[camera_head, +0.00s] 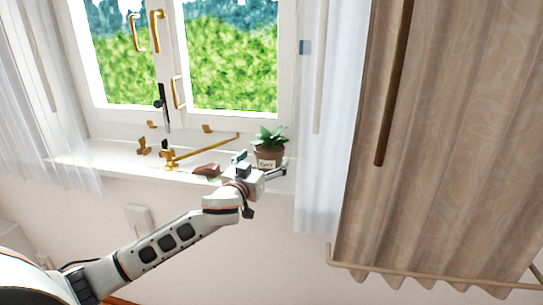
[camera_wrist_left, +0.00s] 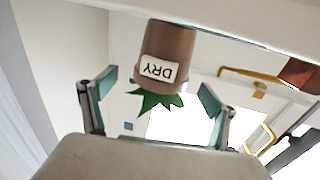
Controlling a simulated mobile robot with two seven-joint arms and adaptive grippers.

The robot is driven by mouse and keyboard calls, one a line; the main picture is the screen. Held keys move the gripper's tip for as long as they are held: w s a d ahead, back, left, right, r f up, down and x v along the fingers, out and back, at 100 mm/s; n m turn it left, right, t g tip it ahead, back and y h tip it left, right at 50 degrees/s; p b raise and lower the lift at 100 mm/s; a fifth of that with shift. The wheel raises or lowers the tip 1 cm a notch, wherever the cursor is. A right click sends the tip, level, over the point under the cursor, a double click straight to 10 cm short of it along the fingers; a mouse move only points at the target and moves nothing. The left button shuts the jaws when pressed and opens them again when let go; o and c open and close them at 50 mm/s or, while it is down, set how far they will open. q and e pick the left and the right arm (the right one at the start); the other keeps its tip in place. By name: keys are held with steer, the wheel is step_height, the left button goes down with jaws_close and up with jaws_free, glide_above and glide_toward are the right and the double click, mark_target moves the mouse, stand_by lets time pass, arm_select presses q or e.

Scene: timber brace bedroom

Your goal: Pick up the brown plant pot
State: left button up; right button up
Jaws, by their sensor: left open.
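The brown plant pot (camera_head: 268,157) stands upright on the white window sill (camera_head: 110,160), near its right end, with a green leafy plant in it and a pale label on its front. In the left wrist view the pot (camera_wrist_left: 168,45) appears upside down, and its label reads "DRY". My left gripper (camera_head: 262,168) is in front of the pot at the sill. Its two fingers are spread apart, and in the wrist view the gripper (camera_wrist_left: 155,100) has the plant's leaves showing between the fingers, with the pot beyond. I see no contact with the pot. My right gripper is not in view.
A reddish-brown object (camera_head: 207,171) lies on the sill just left of the pot. Brass window hardware (camera_head: 200,150) reaches over the sill further left. A sheer white curtain (camera_head: 325,120) and a beige curtain (camera_head: 440,140) hang to the right.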

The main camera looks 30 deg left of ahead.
mark_target(270, 147)
arm_select(q)
steer(key=shift+w+a+f, duration=0.1)
steer(key=shift+w, duration=0.4)
steer(key=shift+w+a, duration=0.2)
steer(key=shift+w, duration=1.05)
steer(key=shift+w+a, duration=0.15)
steer(key=shift+w, duration=1.05)
steer(key=c, duration=1.9)
steer(key=shift+r, duration=0.3)
